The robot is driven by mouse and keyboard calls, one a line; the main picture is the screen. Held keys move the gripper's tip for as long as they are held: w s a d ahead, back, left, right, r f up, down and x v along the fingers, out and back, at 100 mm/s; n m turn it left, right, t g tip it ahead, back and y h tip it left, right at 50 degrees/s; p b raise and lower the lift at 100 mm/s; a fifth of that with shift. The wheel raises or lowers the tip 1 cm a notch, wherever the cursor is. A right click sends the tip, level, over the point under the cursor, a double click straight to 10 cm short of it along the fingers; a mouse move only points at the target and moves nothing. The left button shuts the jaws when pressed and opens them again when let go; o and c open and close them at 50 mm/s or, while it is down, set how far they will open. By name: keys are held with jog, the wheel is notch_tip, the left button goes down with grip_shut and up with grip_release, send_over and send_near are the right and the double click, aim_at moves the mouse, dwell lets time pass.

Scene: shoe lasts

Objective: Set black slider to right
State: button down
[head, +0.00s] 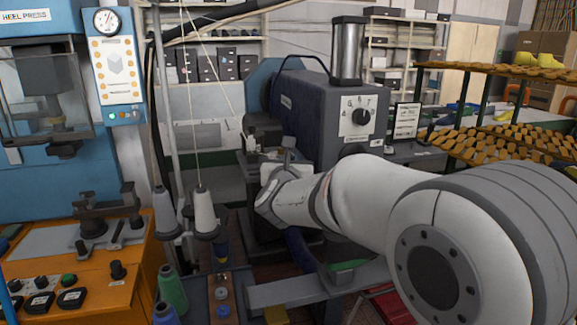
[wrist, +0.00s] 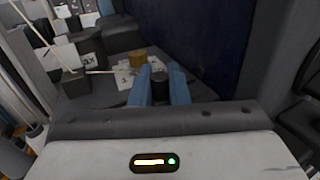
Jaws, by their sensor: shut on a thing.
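My gripper (wrist: 160,74) shows in the wrist view as two blue fingers, shut on a dark upright cylindrical knob, which I take to be the black slider (wrist: 160,86). The fingers stand on its left and right sides. A brass-coloured cylinder (wrist: 137,58) stands just beyond the left finger. A white card with printed marks (wrist: 124,75) lies by the fingers on the grey machine surface (wrist: 95,98). In the head view my arm reaches left to the front of a dark machine (head: 318,115). The fingers and the slider cannot be made out there.
In the wrist view a dark block (wrist: 74,82) stands left of the fingers, and a dark blue wall (wrist: 215,45) rises on the right. In the head view thread cones (head: 204,212) stand left of my arm, near an orange console (head: 110,275). Shoe-last racks (head: 490,145) stand at right.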

jog(key=shift+a, duration=0.1)
jog(key=c, duration=1.4)
grip_release()
jog(key=shift+s, duration=0.1)
jog(key=shift+c, duration=0.2)
jog(key=shift+s+a, duration=0.1)
jog(key=s+b, duration=0.2)
jog(key=s, duration=0.5)
jog(key=shift+s, duration=0.3)
jog(key=shift+a, duration=0.1)
jog(key=shift+c, duration=0.5)
